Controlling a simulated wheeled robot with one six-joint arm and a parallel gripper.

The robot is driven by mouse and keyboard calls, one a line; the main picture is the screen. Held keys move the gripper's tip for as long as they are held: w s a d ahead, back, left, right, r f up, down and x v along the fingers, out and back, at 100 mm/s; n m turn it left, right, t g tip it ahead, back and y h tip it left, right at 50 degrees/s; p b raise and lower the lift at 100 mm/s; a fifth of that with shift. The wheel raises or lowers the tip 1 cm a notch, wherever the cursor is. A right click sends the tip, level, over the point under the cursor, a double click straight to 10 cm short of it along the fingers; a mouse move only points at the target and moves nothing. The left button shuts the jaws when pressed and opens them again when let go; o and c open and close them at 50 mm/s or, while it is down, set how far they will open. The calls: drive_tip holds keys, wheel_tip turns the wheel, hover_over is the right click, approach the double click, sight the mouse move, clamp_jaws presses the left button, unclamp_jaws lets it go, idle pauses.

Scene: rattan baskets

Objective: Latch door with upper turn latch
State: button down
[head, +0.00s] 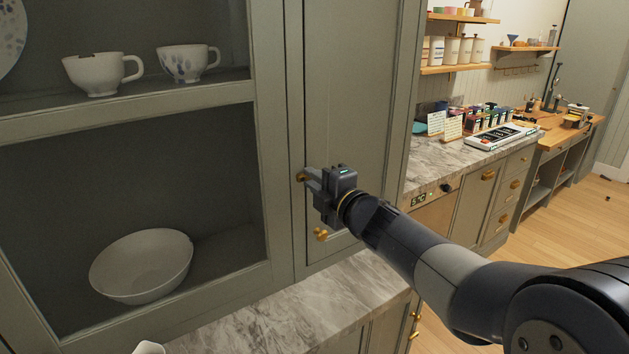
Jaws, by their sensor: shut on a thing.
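The narrow grey-green door (350,90) stands upright at the right end of the cabinet and looks flush with its frame. A small brass upper turn latch (301,178) sits at the door's left edge, mostly covered by my fingers. My gripper (307,177) is shut on this latch, reaching it from the right. A second brass fitting (321,235) shows lower on the door, just below my gripper. The exact angle of the upper latch is hidden by the fingers.
To the left, the cabinet shelves hold two cups (103,73) (188,62) and a white bowl (141,265). A marble counter (290,305) runs below the door. Behind, another counter carries jars, cards and a tray (502,136). Wooden floor (585,200) is open at right.

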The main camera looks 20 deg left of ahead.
drive_tip(key=c, duration=1.4)
unclamp_jaws()
drive_tip(key=shift+d, duration=0.1)
drive_tip(key=b+v, duration=0.1)
drive_tip(key=v, duration=0.9)
drive_tip(key=shift+s+d, duration=0.2)
drive_tip(key=shift+s, duration=0.1)
drive_tip(key=x, duration=1)
drive_tip(key=shift+w+a+p, duration=0.3)
drive_tip(key=shift+p, duration=0.15)
